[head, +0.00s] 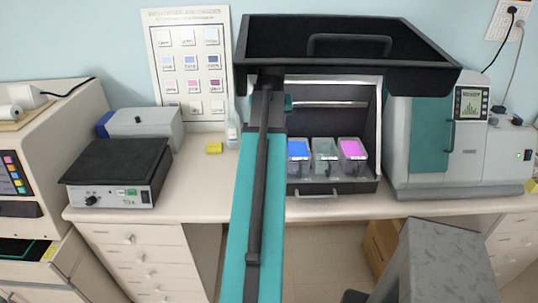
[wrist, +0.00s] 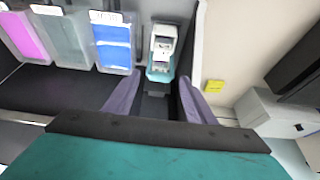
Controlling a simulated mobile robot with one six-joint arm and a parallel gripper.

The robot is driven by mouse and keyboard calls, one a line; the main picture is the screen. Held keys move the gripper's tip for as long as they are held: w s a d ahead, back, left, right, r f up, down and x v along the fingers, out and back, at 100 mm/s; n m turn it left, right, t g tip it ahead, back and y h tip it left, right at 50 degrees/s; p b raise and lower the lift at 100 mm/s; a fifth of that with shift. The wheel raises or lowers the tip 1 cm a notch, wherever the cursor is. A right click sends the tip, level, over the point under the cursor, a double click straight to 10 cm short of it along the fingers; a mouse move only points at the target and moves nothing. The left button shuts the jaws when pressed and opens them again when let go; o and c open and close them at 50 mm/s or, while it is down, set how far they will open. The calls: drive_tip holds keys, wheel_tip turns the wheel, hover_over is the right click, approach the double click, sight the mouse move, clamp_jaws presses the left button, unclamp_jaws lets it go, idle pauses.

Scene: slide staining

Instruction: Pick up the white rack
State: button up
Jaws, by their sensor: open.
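In the wrist view, a small white rack (wrist: 163,40) stands on or in a teal base (wrist: 160,72), beside the blue-filled staining jar (wrist: 113,45). My gripper (wrist: 159,80) is open, its two purple fingers apart with nothing between them. The white rack lies just beyond the fingertips, roughly centred between them. I cannot tell the height gap. In the head view my arm covers this spot, so the rack and fingers are hidden there.
The open stainer (head: 300,105) has a raised black lid (head: 340,45). Inside are blue (head: 298,150), clear (head: 324,155) and pink (head: 352,150) jars. A yellow note (head: 214,148) lies on the counter left of my arm. A black-topped device (head: 118,165) stands farther left.

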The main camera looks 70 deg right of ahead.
drive_tip(key=shift+d+f, duration=0.1)
drive_tip(key=shift+f, duration=0.05)
drive_tip(key=shift+p+x, duration=1)
drive_tip(key=shift+x, duration=0.1)
drive_tip(key=shift+p+x, duration=0.4)
drive_tip(key=shift+x, duration=0.95)
drive_tip(key=shift+w, duration=0.1)
drive_tip(key=shift+c, duration=0.4)
drive_tip(key=c, duration=1)
